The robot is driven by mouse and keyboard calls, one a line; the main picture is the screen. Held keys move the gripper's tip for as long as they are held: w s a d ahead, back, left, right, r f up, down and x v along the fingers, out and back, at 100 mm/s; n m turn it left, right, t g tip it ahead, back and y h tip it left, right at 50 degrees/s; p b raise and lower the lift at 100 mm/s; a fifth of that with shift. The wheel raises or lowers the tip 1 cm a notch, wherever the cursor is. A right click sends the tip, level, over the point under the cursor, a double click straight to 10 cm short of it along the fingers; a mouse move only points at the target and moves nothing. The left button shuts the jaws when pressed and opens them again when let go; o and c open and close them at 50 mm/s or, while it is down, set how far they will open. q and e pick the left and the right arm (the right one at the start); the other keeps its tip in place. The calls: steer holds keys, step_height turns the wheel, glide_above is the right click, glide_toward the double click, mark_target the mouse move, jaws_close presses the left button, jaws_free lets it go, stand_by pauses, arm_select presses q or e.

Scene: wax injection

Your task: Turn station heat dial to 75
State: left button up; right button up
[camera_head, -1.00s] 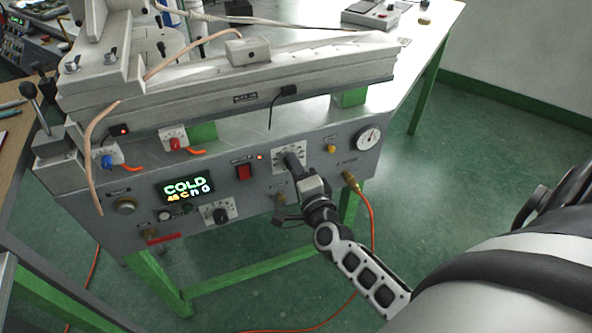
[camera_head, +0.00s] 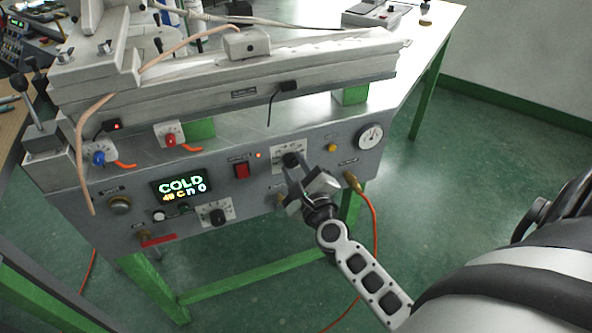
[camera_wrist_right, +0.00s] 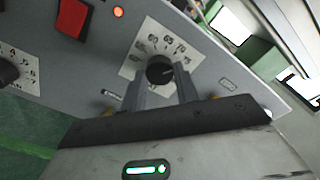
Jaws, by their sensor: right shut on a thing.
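The heat dial (camera_head: 291,159) is a black knob on a white scale plate on the station's grey front panel. In the right wrist view the knob (camera_wrist_right: 160,69) sits between the two fingertips, with the printed scale fanning out above it. My right gripper (camera_head: 295,174) reaches the dial from below, and its fingers (camera_wrist_right: 161,84) are shut on the knob's sides. The display (camera_head: 181,188) reads COLD with smaller characters beneath. My left gripper is not in view.
A red switch (camera_head: 241,170) and a lit orange lamp (camera_head: 258,155) are left of the dial. A round gauge (camera_head: 370,136) and a brass fitting with an orange hose (camera_head: 352,181) are to the right. A second black knob (camera_head: 217,216) is lower left. The floor right of the station is clear.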

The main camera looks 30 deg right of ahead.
steer(key=shift+f+m, duration=0.1)
steer(key=shift+m, duration=0.8)
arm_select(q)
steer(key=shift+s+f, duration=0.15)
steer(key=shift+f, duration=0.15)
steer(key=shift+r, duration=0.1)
arm_select(e)
steer(key=shift+m, duration=0.3)
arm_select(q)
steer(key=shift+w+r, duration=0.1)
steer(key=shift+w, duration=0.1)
arm_select(e)
steer(key=o, duration=1)
steer(key=shift+c, duration=0.2)
arm_select(q)
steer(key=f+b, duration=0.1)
steer(key=b, duration=0.3)
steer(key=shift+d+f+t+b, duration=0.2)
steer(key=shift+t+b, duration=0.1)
arm_select(e)
steer(key=v, duration=1.6)
